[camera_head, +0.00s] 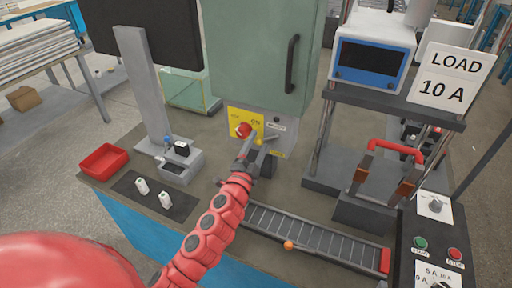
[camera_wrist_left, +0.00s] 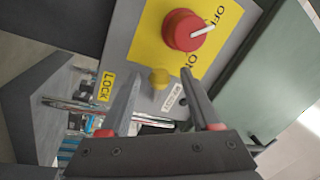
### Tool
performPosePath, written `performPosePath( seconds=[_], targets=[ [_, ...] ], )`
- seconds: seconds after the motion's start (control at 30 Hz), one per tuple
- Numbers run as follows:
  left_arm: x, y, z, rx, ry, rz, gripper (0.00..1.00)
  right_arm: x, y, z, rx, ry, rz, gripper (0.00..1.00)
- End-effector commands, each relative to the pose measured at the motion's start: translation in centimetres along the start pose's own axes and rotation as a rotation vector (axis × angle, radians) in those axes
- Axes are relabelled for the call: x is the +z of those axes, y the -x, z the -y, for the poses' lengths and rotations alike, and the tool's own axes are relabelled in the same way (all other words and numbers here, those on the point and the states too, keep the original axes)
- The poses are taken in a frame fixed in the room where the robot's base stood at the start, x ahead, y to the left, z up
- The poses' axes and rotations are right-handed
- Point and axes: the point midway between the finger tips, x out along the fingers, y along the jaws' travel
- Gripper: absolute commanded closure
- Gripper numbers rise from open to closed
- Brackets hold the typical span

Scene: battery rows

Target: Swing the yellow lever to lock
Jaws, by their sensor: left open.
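The lever's round yellow knob (camera_wrist_left: 159,78) shows between the open fingers of my left gripper (camera_wrist_left: 158,85) in the left wrist view. The fingers appear apart from it, with one on each side. A yellow LOCK label (camera_wrist_left: 104,87) is on the grey panel to the left of the knob. In the head view, my left gripper (camera_head: 250,147) is in front of the panel under the green cabinet (camera_head: 262,60), and its fingers hide the yellow knob. My right gripper is not in view.
A red rotary knob (camera_wrist_left: 187,30) sits on a yellow ON/OFF plate close to the lever. A metal rod (camera_wrist_left: 90,108) runs below the LOCK label. In the head view, a roller conveyor (camera_head: 310,235) lies right of my arm, and a red tray (camera_head: 104,160) is at left.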

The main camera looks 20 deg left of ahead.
Motion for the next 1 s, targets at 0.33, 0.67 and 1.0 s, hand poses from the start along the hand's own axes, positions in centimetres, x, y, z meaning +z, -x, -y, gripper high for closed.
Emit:
performPosePath(
  seconds=[0.33,0.67,1.0],
  targets=[
    [0.4,4.6,-0.2,0.001,-0.001,0.004,0.36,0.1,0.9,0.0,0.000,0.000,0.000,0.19],
    [0.3,12.9,-0.1,0.002,0.001,0.006,0.36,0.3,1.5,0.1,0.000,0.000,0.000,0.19],
    [0.1,17.1,0.0,0.001,0.001,0.004,0.36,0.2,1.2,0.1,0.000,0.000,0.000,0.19]
  ],
)
